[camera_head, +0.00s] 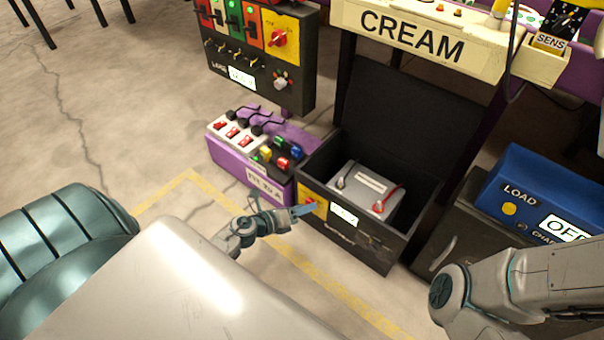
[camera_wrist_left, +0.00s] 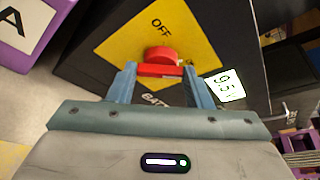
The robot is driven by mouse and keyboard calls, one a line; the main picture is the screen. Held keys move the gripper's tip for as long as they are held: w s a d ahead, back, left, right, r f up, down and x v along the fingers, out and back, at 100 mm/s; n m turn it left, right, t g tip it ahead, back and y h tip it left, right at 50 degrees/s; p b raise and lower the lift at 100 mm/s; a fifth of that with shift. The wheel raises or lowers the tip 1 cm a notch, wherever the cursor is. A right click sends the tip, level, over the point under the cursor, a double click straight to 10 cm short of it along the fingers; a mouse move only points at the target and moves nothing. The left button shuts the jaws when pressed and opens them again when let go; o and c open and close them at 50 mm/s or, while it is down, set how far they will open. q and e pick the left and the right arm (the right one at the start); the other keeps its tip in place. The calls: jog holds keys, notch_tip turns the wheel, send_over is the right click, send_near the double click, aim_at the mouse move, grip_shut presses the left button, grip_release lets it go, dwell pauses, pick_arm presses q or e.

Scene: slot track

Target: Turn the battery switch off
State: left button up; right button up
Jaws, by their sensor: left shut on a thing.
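The battery switch is a red knob (camera_wrist_left: 160,60) on a yellow plate (camera_wrist_left: 185,30) marked OFF, on the front of a black box. My left gripper (camera_wrist_left: 160,75) is shut on the red knob, one blue finger on each side. The bar of the knob lies across the picture in the left wrist view, and the OFF word is above it. In the head view my left gripper (camera_head: 305,210) reaches the yellow plate (camera_head: 313,202) at the left of the box front, and it hides most of the knob. My right gripper is not in view.
The open black box (camera_head: 375,255) holds a grey battery (camera_head: 367,190) with red and black leads. A purple box (camera_head: 240,170) with switches stands left of it. A blue LOAD unit (camera_head: 535,195) is at the right. A black switch panel (camera_head: 262,60) stands behind.

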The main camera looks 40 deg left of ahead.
pick_arm(q)
jog(key=n+t, duration=0.2)
jog(key=n, duration=0.3)
jog(key=f+n+t+h+b, duration=0.1)
jog(key=n, duration=0.5)
jog(key=n+t+h+b, duration=0.1)
jog(key=n+t, duration=0.1)
jog(key=n, duration=0.3)
jog(key=shift+f+t, duration=0.15)
jog(key=shift+t, duration=0.15)
jog(key=shift+n, duration=0.4)
jog(key=o, duration=1)
jog(key=shift+s, duration=0.1)
